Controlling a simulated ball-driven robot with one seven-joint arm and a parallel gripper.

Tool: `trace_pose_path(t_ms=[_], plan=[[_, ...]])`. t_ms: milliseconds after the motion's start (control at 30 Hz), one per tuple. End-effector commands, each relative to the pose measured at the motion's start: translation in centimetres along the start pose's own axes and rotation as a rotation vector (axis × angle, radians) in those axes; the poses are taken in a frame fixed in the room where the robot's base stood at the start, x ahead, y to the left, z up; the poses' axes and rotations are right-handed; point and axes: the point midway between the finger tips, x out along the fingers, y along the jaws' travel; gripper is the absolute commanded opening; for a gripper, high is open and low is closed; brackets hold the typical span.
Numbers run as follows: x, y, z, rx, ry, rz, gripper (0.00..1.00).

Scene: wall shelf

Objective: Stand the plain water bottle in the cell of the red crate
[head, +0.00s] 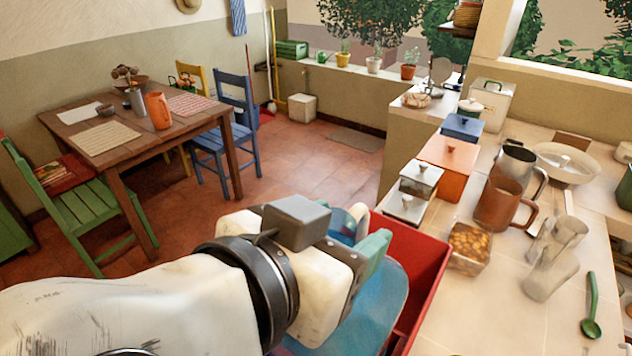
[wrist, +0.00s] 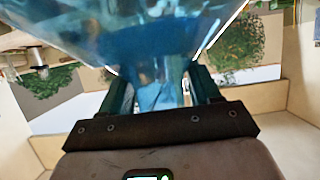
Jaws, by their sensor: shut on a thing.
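My gripper (head: 368,248) reaches in from the lower left in the head view, with teal fingers. It is shut on a large translucent blue water bottle (head: 388,298). In the wrist view the bottle (wrist: 150,35) fills the top middle, its narrower part between the two fingers of my gripper (wrist: 160,92). The red crate (head: 418,248) lies just right of and behind the bottle in the head view. The bottle and my gripper cover much of the crate, so its cell and the bottle's lower end are hidden. I cannot tell whether the bottle touches the crate.
A tiled counter (head: 510,300) runs right of the crate. A glass container of brown pieces (head: 468,248), a brown mug (head: 500,203), clear glasses (head: 552,265) and lidded boxes (head: 447,165) stand near it. A dining table (head: 125,160) and a blue chair (head: 215,140) stand left on open floor.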

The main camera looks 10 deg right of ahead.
Motion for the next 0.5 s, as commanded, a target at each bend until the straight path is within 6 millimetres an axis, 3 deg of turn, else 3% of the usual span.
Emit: trace_pose_path(t_ms=[500], plan=[[0.49, 0.01, 1.17, 0.0, 0.001, 0.0, 0.07]])
